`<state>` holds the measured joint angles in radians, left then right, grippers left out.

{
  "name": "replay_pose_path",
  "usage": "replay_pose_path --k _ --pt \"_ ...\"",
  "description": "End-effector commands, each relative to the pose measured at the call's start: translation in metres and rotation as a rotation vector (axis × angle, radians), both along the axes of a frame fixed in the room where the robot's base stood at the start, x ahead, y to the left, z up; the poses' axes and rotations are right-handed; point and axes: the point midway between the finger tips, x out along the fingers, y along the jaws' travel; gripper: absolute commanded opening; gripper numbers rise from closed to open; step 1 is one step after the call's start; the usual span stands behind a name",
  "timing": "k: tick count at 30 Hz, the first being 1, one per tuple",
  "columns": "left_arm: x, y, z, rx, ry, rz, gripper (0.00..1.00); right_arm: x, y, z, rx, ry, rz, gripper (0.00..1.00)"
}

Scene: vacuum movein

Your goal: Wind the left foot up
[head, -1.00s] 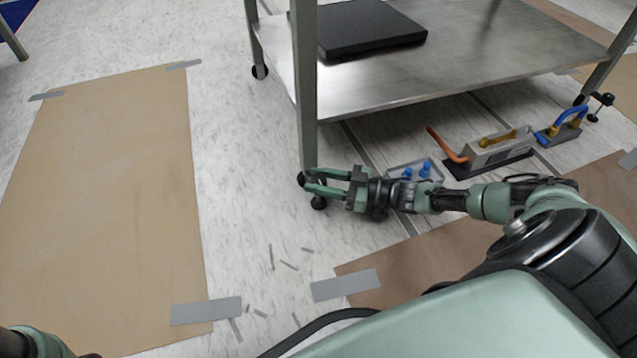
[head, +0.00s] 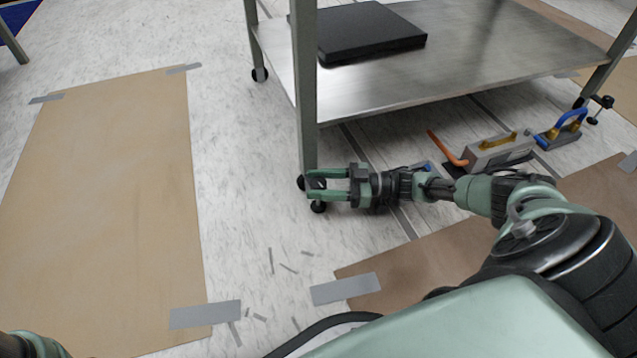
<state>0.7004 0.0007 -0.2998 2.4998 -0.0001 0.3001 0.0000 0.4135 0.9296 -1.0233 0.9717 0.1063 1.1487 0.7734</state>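The left foot (head: 318,206) is a small black foot under the near left leg (head: 308,110) of a metal table. A black knob (head: 301,183) shows beside the leg's lower end. My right gripper (head: 308,184) comes in from the right, its two green fingers apart, one above the other, at the bottom of that leg. The fingertips reach the knob and partly cover it; whether they touch it I cannot tell. My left arm (head: 30,345) shows only as a small part at the bottom left corner; its gripper is out of view.
The table's low steel shelf (head: 460,70) holds a black slab (head: 370,30). On the floor behind my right arm are a grey device with an orange handle (head: 497,152) and a blue-handled tool (head: 562,130). Taped brown sheets (head: 110,210) cover floor at left.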

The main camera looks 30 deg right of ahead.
Motion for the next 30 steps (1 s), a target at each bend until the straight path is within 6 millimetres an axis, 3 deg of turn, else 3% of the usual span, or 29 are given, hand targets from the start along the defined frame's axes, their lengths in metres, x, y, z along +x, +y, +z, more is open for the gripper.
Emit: replay_pose_path --k 11,24,30 --pt "0.0 0.0 0.001 0.0 0.0 0.0 0.43 -0.001 -0.002 0.001 0.0 0.0 -0.002 0.61" --pt "0.0 0.0 0.022 0.001 0.001 -0.001 0.43 -0.038 -0.055 0.001 -0.001 0.002 -0.004 0.61" --pt "0.0 0.0 0.023 0.001 0.001 -0.001 0.43 -0.045 -0.064 0.0 0.001 0.001 -0.001 0.61"
